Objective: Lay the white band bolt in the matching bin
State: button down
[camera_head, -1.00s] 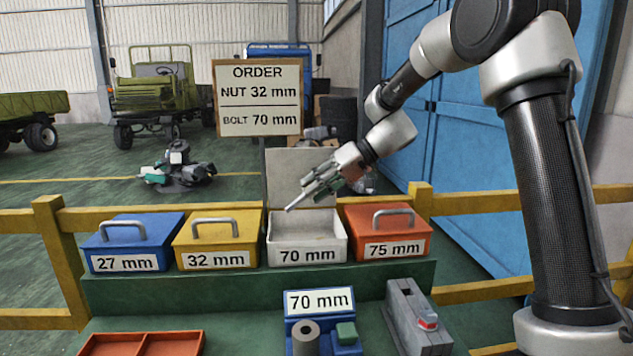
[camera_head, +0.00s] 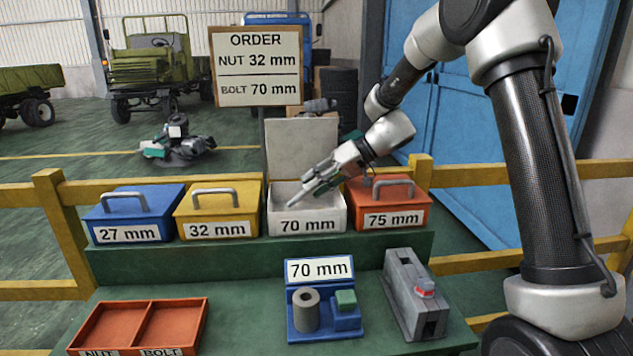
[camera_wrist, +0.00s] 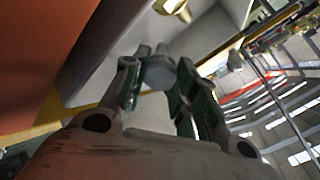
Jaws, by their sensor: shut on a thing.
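My gripper (camera_head: 318,182) is over the open white 70 mm bin (camera_head: 308,225), pointing down to the left. It is shut on a bolt (camera_head: 298,198), whose pale grey end points down-left into the bin's opening. The wrist view also shows the bolt (camera_wrist: 158,74) as a grey end between the green-sided fingers. The bolt's band cannot be made out. The bin's pale lid (camera_head: 300,148) stands up behind. I cannot tell whether the bolt touches the bin.
Closed blue 27 mm (camera_head: 130,234), yellow 32 mm (camera_head: 218,229) and red 75 mm (camera_head: 392,220) bins flank it. In front are an orange two-part tray (camera_head: 147,306), a blue 70 mm gauge stand (camera_head: 324,335) and a grey block device (camera_head: 410,290). An order board (camera_head: 258,95) stands behind.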

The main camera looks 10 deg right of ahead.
jog(key=c, duration=1.1)
grip_release()
jog(key=shift+o, duration=0.2)
notch_tip(320, 180, up, 10)
jog(key=shift+r, duration=0.1)
jog(key=s+d+f+m+t+h, duration=0.1)
jog(key=s+d+h, duration=0.4)
jog(key=s+d, duration=0.9)
jog(key=s+d+m+t+h, duration=0.2)
jog(key=s+d+m+h, duration=0.2)
jog(key=s+d, duration=1)
jog(key=s+h, duration=0.1)
jog(key=s, duration=0.4)
jog(key=shift+s+f+h, duration=0.25)
jog(key=shift+f+h, duration=0.15)
